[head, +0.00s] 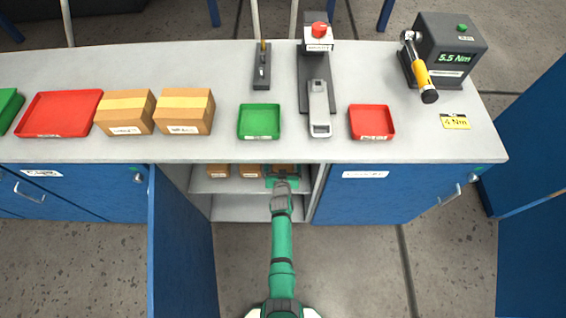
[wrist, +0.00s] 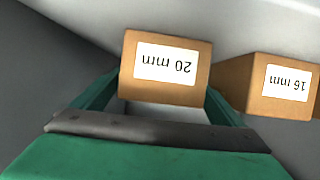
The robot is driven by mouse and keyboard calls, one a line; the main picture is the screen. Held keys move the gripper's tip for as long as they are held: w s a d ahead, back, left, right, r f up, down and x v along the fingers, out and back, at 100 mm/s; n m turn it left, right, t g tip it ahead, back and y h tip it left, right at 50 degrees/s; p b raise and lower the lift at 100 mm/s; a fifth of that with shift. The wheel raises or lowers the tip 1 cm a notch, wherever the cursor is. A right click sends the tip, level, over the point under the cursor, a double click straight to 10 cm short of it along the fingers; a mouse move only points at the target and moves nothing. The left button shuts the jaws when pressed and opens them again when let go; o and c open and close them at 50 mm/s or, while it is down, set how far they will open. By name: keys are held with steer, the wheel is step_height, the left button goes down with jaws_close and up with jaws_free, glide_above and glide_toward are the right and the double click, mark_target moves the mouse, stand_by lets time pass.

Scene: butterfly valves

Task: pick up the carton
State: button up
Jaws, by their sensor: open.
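My gripper (head: 283,182) reaches into the open cabinet under the bench, at the right end of the upper shelf. In the wrist view my gripper (wrist: 162,88) is open, with one finger on each side of a brown carton (wrist: 165,62) labelled "20 mm", which appears upside down. The carton's lower sides lie between the fingers; contact cannot be told. In the head view this carton (head: 285,168) is mostly hidden by my gripper and the bench edge. A second carton (wrist: 285,86), labelled "16 mm", stands to its right in the wrist view.
Two smaller-looking cartons (head: 219,171) (head: 250,171) stand left on the shelf (head: 200,186). The cabinet door (head: 180,240) hangs open at left. The bench top (head: 285,152) above holds taped boxes (head: 185,110), a green tray (head: 259,121), red trays (head: 371,122) and a torque tester (head: 445,50).

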steer(key=shift+w+f, duration=0.15)
steer(key=shift+w, duration=0.15)
steer(key=c, duration=1.9)
steer(key=shift+w+r, duration=0.1)
steer(key=shift+r, duration=0.1)
